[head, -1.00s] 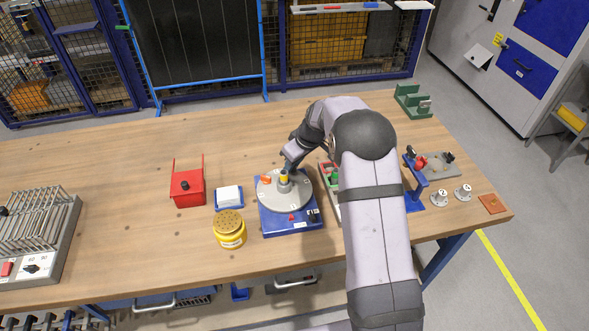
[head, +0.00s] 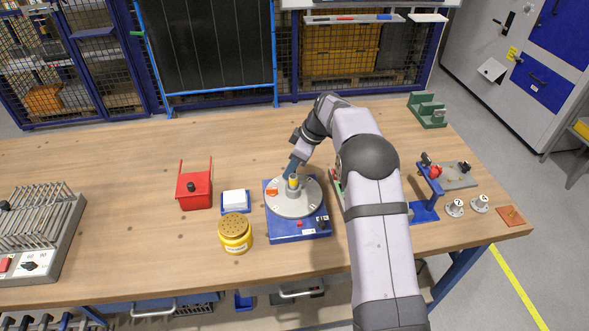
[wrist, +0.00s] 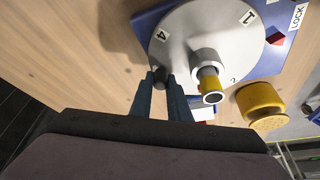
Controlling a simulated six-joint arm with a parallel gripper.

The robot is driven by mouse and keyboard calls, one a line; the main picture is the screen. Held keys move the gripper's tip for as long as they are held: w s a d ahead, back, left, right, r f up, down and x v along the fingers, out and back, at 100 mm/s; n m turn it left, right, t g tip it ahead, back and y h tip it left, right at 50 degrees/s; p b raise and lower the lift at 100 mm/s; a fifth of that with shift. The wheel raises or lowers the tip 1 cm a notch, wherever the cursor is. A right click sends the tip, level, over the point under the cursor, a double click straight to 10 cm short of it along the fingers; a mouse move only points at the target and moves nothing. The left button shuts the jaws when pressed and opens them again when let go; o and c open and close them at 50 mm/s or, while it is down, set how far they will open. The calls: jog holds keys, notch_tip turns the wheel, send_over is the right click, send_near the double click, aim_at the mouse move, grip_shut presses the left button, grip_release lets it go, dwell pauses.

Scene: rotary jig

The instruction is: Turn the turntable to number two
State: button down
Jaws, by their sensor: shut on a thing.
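The turntable is a round grey disc (head: 309,205) on a blue base (head: 290,230). A hub with a yellow-collared tube stands at its middle; the tube (wrist: 210,87) is clear in the wrist view. My gripper (head: 289,176) reaches the disc's far edge. In the wrist view my gripper (wrist: 162,82) is shut on a dark peg (wrist: 159,74) at the rim. The disc shows the numbers 4 (wrist: 162,35), 1 (wrist: 249,17) and 2 (wrist: 233,80). A red mark (wrist: 275,39) on the base lies between 1 and 2, nearer 1. An orange piece (head: 271,192) is on the disc's left.
A yellow pot (head: 236,236) with a pierced lid and a white block on a blue tray (head: 235,212) stand close left of the base. A red box (head: 194,192) is farther left. A blue stand (head: 425,214) is right of my arm.

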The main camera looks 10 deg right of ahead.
aim_at(271, 184)
jog(key=shift+s+a+r+n+g+y+p, duration=0.15)
jog(key=shift+a+n+g+p, duration=0.25)
jog(key=shift+n, duration=0.45)
jog(key=shift+w+a+f+n+g+y+p, duration=0.1)
jog(key=shift+a+n+g+p, duration=0.1)
jog(key=shift+a+n, duration=0.5)
jog(key=shift+s+a+r+n+g+y+p, duration=0.15)
jog(key=shift+a+n+g+p, duration=0.15)
jog(key=shift+n, duration=0.65)
jog(key=shift+s+a+n+g+p, duration=0.25)
jog(key=shift+a+n+g+p, duration=0.3)
jog(key=shift+n+p, duration=0.5)
jog(key=shift+s+a+f+n+p, duration=0.15)
jog(key=shift+s+a+n+p, duration=0.15)
jog(key=shift+n+p, duration=0.35)
jog(key=shift+a+g, duration=0.1)
jog(key=shift+g, duration=0.15)
jog(key=c, duration=1.7)
grip_release()
jog(key=shift+o, duration=0.2)
